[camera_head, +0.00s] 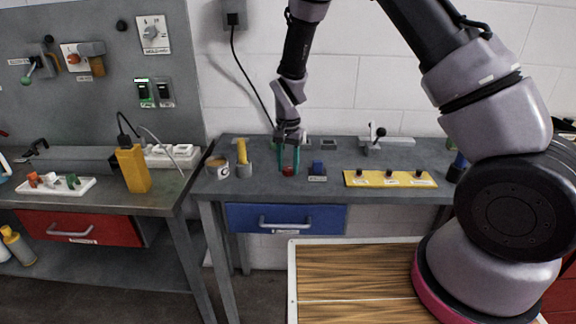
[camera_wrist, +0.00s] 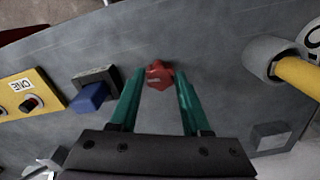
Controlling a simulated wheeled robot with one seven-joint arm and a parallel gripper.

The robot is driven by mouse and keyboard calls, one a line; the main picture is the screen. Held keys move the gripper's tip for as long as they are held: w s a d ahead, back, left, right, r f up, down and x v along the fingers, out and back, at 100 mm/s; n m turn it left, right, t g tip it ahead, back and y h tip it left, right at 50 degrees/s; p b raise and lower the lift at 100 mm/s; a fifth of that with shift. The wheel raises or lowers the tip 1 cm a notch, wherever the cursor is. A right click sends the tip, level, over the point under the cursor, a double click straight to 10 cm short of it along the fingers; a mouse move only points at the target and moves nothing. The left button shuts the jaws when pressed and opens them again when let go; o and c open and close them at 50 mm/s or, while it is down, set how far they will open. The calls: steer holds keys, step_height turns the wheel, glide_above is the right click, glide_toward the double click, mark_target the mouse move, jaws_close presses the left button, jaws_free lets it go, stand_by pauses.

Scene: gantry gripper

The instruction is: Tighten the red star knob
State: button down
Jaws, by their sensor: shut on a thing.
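The red star knob (camera_head: 288,171) sits on the grey workbench top (camera_head: 330,182), near its front edge. In the wrist view the red star knob (camera_wrist: 158,76) lies between the tips of my two green fingers. My gripper (camera_head: 288,166) points down from above and is shut on the knob. In the wrist view my gripper (camera_wrist: 160,80) has a fingertip at each side of the knob. The knob's base and whatever it screws into are hidden.
A blue block (camera_head: 317,168) stands just right of the knob, and a yellow panel (camera_head: 390,179) with several dark buttons lies further right. A grey cup with a yellow-handled tool (camera_head: 243,165) stands to the left. A blue drawer (camera_head: 284,218) is below.

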steer(key=m, duration=0.4)
steer(key=shift+m, duration=0.3)
steer(key=m, duration=0.3)
steer(key=shift+m, duration=0.3)
steer(key=m, duration=0.4)
steer(key=shift+m, duration=2.1)
steer(key=shift+c, duration=1.9)
jaws_free()
